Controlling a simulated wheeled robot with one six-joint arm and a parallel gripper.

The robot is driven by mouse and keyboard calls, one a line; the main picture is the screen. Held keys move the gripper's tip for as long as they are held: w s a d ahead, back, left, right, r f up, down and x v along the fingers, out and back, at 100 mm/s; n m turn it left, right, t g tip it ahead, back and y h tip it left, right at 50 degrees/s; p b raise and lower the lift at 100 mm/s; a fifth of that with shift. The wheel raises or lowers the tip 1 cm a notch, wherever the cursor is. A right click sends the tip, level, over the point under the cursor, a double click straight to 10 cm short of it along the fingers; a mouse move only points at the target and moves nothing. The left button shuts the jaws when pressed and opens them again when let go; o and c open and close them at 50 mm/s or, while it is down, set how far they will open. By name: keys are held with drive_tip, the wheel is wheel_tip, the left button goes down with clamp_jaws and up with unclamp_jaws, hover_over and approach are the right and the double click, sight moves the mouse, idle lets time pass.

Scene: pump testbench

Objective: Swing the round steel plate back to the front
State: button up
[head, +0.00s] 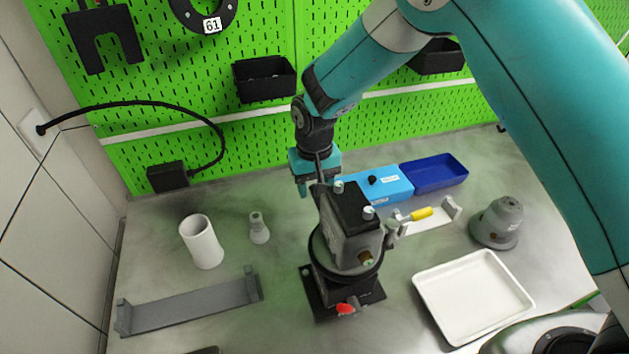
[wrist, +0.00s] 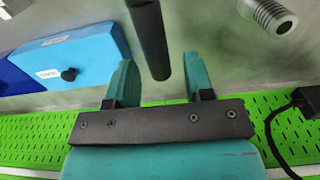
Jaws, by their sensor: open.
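The pump unit (head: 347,215), a grey block with a dark top, stands on a dark base (head: 318,302) at the middle of the bench. A round steel plate (head: 347,262) with a black rim shows under the block, largely covered by it. A red knob (head: 345,309) is at the front of the base. My gripper (head: 318,185) is open behind the unit, pointing down. In the wrist view a dark rod (wrist: 150,38) reaches between the open fingers (wrist: 160,80). I see gaps on both sides of the rod.
A white tray (head: 423,290) and grey cone-shaped part (head: 497,222) are at right. A yellow-handled tool (head: 421,214) lies near the unit. A white cylinder (head: 201,242), small grey part (head: 259,228) and grey bracket (head: 190,304) are at left.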

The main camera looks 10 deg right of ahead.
drive_tip(key=shift+f, duration=0.15)
drive_tip(key=shift+c, duration=0.2)
clamp_jaws()
drive_tip(key=shift+d, duration=0.1)
